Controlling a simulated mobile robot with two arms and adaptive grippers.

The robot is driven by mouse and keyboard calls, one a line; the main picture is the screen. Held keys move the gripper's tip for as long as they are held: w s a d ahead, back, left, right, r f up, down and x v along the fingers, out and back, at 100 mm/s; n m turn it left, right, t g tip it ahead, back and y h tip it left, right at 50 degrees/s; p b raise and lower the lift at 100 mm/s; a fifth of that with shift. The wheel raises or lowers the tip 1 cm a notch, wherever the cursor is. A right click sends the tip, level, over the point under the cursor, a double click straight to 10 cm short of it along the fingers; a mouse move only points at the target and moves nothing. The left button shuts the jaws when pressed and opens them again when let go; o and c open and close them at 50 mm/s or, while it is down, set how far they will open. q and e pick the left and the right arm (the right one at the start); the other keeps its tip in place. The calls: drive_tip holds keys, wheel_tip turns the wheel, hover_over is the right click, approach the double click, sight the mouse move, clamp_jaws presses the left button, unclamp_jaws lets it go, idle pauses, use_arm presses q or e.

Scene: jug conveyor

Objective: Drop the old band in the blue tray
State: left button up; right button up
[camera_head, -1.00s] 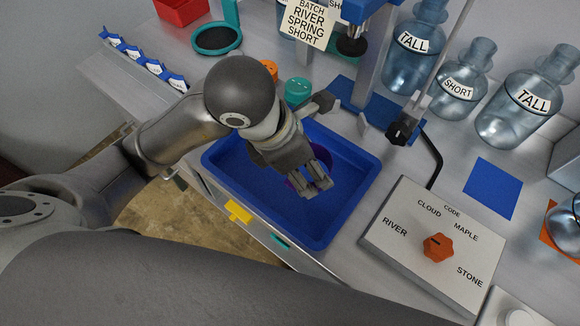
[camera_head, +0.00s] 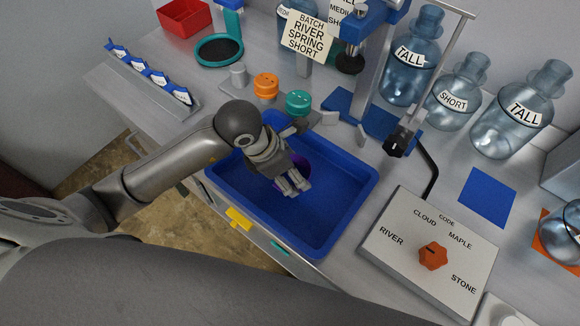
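The blue tray (camera_head: 345,212) lies on the bench in the middle of the view. My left gripper (camera_head: 295,187) reaches over its left half from the left. A purple band (camera_head: 304,167) shows beside and behind the fingers, partly hidden by them. The fingers look close together and the band has moved along with them, so the gripper appears shut on it. I cannot tell whether the band touches the tray floor. My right gripper is not in view.
A grey box with an orange dial (camera_head: 432,256) stands right of the tray. Orange (camera_head: 266,86) and teal (camera_head: 298,102) caps and a blue-based stand (camera_head: 372,118) are behind it. Tall and short jugs (camera_head: 455,95) stand at the back right. The tray's right half is clear.

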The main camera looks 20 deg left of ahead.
use_arm(q)
drive_tip(key=o, duration=0.8)
drive_tip(key=b+v, duration=0.2)
drive_tip(key=v, duration=1)
drive_tip(key=shift+d+r, duration=0.1)
